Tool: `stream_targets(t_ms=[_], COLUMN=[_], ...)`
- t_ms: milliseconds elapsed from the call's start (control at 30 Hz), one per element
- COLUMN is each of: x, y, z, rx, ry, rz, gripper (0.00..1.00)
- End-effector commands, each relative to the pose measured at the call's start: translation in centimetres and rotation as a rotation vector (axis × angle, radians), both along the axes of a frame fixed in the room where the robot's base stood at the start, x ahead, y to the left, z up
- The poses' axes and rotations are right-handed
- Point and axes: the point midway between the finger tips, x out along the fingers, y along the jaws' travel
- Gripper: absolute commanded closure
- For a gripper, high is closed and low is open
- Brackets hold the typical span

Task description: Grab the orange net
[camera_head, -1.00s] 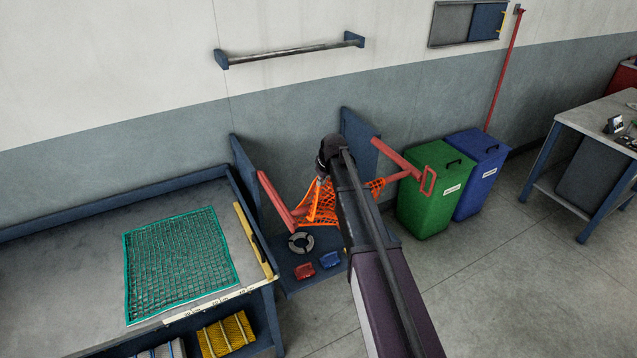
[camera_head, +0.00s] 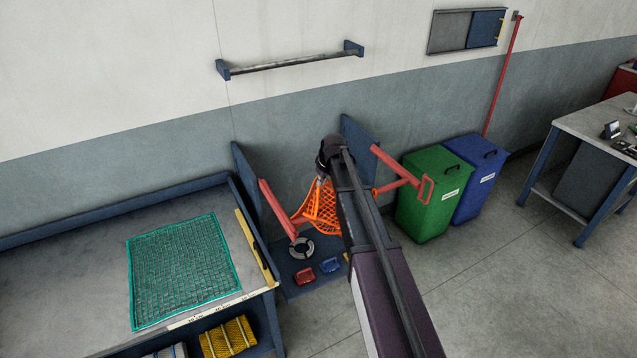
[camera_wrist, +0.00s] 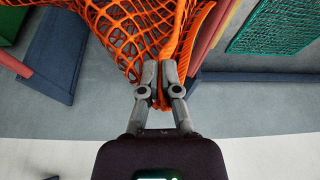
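The orange net (camera_head: 319,212) hangs between the two red arms of a blue stand, drawn up toward my gripper (camera_head: 323,180). In the wrist view, the orange net (camera_wrist: 125,32) fills the top middle, with its thick orange edge rope running between the fingers. My gripper (camera_wrist: 160,70) is shut on that edge. Part of the net is hidden behind my arm in the head view.
Red arms (camera_head: 277,208) and (camera_head: 398,166) flank the net. A grey ring (camera_head: 302,248), a red item (camera_head: 305,276) and a blue item (camera_head: 330,265) lie below. A green net (camera_head: 185,270) lies on the left bench. Green (camera_head: 425,205) and blue (camera_head: 478,185) bins stand right.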

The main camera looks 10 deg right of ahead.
Motion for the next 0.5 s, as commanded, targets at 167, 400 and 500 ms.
stream_targets(t_ms=[167,400,500], x=[0.0,0.0,0.0], y=[0.0,0.0,0.0], z=[2.4,4.7,5.6], rx=[0.0,0.0,0.0], ry=[0.0,0.0,0.0], rz=[0.0,0.0,0.0], gripper=[1.0,1.0,1.0])
